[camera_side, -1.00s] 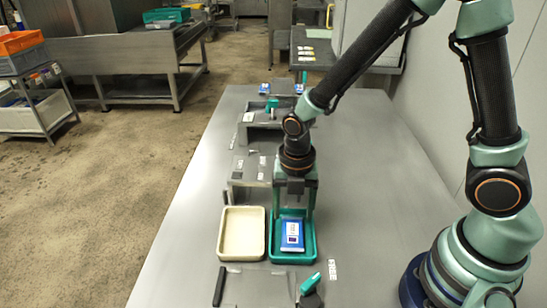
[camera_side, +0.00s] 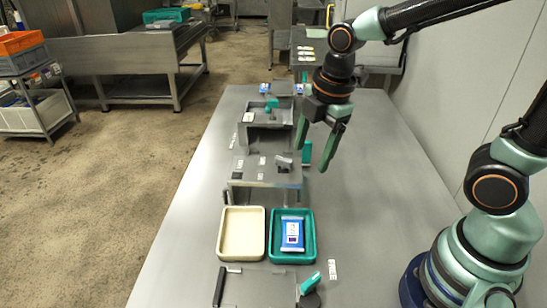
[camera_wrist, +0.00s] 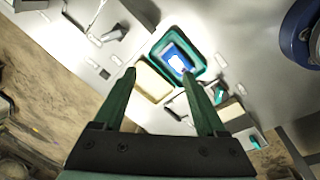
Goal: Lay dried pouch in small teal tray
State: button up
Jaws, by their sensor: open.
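A blue pouch with a white label (camera_side: 292,233) lies flat inside the small teal tray (camera_side: 311,250). Nothing touches it. In the wrist view the pouch (camera_wrist: 178,62) also lies within the teal tray (camera_wrist: 199,60). My gripper (camera_side: 313,162) is open and empty, raised above the table beyond the tray and a little to its right. Its two spread fingers (camera_wrist: 163,88) also show in the wrist view, apart from the pouch.
A cream tray (camera_side: 222,240) stands just left of the teal tray. Grey metal fixtures (camera_side: 262,190) stand behind both trays. A flat plate with a black handle (camera_side: 220,285) and a teal-handled item (camera_side: 309,284) lie in front.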

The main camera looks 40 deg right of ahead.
jog(key=s+d+r+m+t, duration=0.3)
jog(key=d+r+m, duration=0.2)
jog(key=m, duration=1.2)
jog(key=shift+s+d+r, duration=0.2)
jog(key=shift+r, duration=0.4)
